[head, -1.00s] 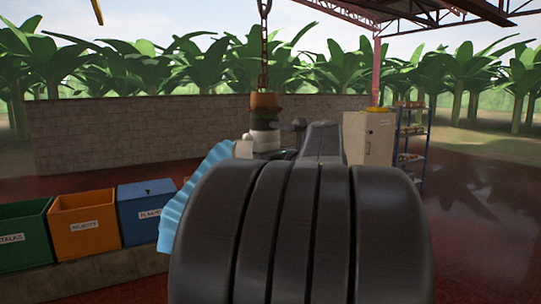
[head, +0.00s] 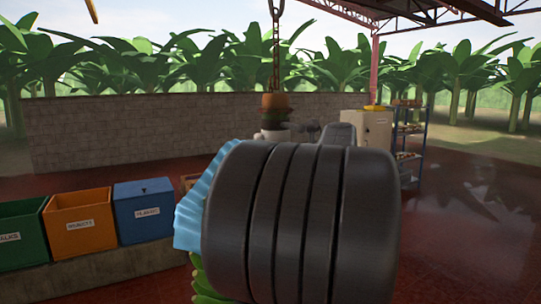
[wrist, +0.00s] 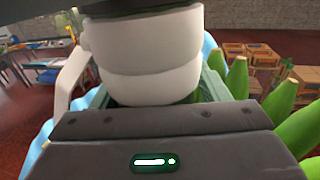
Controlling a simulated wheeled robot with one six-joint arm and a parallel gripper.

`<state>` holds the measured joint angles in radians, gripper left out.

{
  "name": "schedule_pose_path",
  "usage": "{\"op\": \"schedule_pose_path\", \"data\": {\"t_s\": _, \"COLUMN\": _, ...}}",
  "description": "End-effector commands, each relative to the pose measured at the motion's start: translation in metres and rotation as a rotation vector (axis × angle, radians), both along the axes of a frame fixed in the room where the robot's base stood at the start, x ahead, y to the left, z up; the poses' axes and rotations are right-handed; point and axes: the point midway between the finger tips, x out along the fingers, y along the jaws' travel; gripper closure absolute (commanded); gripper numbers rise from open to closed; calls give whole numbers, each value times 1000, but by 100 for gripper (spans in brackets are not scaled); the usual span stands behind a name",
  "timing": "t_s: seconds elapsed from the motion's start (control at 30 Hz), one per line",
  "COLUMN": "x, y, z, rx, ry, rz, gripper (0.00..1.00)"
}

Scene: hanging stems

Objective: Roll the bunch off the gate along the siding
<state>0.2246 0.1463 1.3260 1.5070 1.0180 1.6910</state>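The bunch hangs in the head view from a rusty chain (head: 276,50). Its brown stalk end (head: 275,102) shows above a white banded part (head: 273,135). A pale blue sleeve (head: 192,212) covers its left side, with green fruit (head: 203,283) below. My large black arm part hides most of the bunch and my gripper. In the wrist view, my gripper's dark body with a green light is close against a white, rounded, banded part (wrist: 143,60). Green fruit (wrist: 285,100) stands to the right. The fingertips are hidden. The gate and siding cannot be made out.
Green, orange (head: 80,224) and blue (head: 145,212) bins stand on a low ledge at left. A block wall (head: 120,130) runs behind. A pale cabinet (head: 367,132) and a blue shelf rack (head: 410,145) stand at right. The red floor (head: 460,230) at right is open.

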Motion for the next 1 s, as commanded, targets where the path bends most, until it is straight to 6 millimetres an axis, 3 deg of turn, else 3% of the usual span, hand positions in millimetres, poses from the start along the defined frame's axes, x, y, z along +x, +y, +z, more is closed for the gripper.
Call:
{"op": "schedule_pose_path", "data": {"t_s": 0.43, "x": -6, "y": -7, "z": 0, "rx": 1, "ry": -3, "rz": -2, "gripper": 27}}
{"op": "schedule_pose_path", "data": {"t_s": 1.0, "x": -75, "y": -77, "z": -1, "rx": 1, "ry": -2, "rz": -5, "gripper": 27}}
